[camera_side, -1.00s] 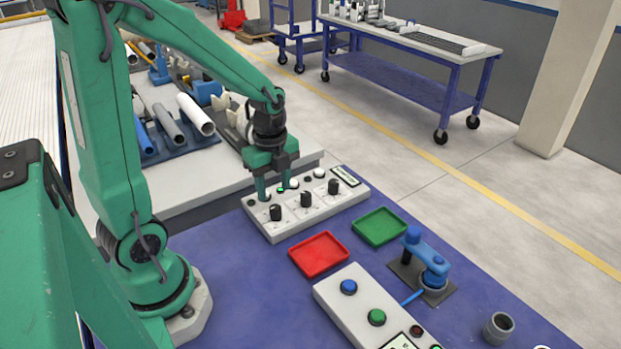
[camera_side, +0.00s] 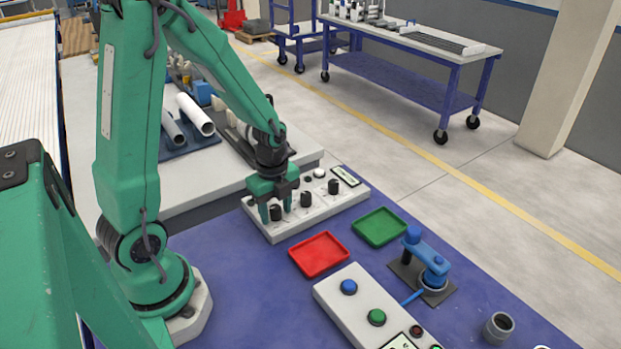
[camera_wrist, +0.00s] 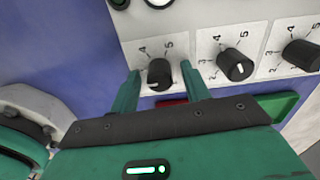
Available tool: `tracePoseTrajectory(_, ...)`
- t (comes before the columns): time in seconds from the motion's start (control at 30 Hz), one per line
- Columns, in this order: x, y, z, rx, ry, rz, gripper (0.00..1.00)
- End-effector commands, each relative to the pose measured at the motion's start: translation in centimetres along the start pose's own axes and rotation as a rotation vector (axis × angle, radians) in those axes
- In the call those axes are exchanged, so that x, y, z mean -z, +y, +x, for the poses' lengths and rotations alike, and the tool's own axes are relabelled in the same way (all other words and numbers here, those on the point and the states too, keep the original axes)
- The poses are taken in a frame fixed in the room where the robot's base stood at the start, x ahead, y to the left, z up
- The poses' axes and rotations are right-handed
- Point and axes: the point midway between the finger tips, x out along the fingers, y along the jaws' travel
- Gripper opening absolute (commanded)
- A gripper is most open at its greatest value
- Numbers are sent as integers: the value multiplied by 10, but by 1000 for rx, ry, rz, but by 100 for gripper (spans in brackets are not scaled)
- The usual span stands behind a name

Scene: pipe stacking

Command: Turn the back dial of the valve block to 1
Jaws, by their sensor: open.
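The valve block (camera_side: 318,214) is a pale panel with three black dials in a row. My gripper (camera_side: 276,208) is low over its left end, with the fingers apart. In the wrist view my gripper (camera_wrist: 161,72) has one finger on each side of the left dial (camera_wrist: 160,73); whether either touches it I cannot tell. That dial's white mark points toward the bottom of the wrist view; the 4 and 5 beside it show, and its lower numbers are hidden. The middle dial (camera_wrist: 236,66) and right dial (camera_wrist: 301,54) stand clear of the fingers.
A red tray (camera_side: 319,254) and a green tray (camera_side: 380,227) lie in front of the block. A button box (camera_side: 365,306) and a blue lever device (camera_side: 428,265) stand nearer the camera. Pipes (camera_side: 196,115) lie on a rack behind my arm.

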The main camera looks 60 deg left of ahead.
Motion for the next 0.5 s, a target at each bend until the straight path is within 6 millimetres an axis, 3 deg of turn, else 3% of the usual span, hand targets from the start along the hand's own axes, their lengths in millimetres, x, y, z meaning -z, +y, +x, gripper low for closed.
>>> tracePoseTrajectory(0.13,0,0,0,0,0,0,47)
tracePoseTrajectory(0.37,0,0,0,-1,0,0,2)
tracePoseTrajectory(0.5,0,0,0,-1,0,-2,2)
